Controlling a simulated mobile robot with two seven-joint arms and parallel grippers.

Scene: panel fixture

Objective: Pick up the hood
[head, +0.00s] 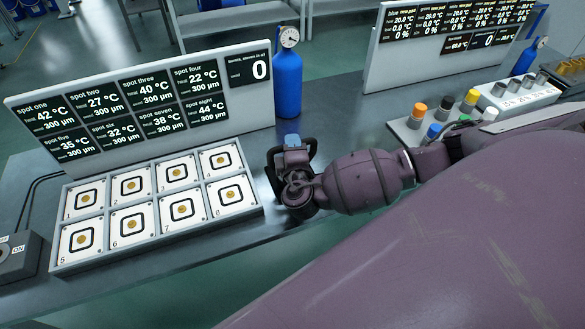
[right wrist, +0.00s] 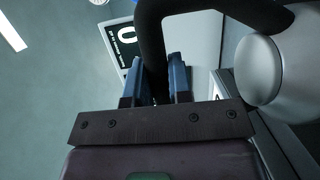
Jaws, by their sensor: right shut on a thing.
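My right gripper (head: 292,143) is above the bench just right of the numbered tile tray. In the right wrist view its two blue fingers (right wrist: 154,85) are shut on a black curved bar, which I take to be the handle of the hood (right wrist: 152,32). A rounded pale grey part (right wrist: 258,68) shows beside the bar at the right. In the head view black curved parts (head: 312,149) show around the fingers; the rest of the hood is hard to make out there. I cannot tell whether it touches the bench. My left gripper is not in view.
The tray (head: 160,248) holds several numbered tiles. A display panel (head: 90,75) stands behind it, with a blue gas cylinder (head: 287,85) at its right end. Coloured caps (head: 420,110) and a second panel (head: 375,60) are at the right. A switch box (head: 18,255) is at far left.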

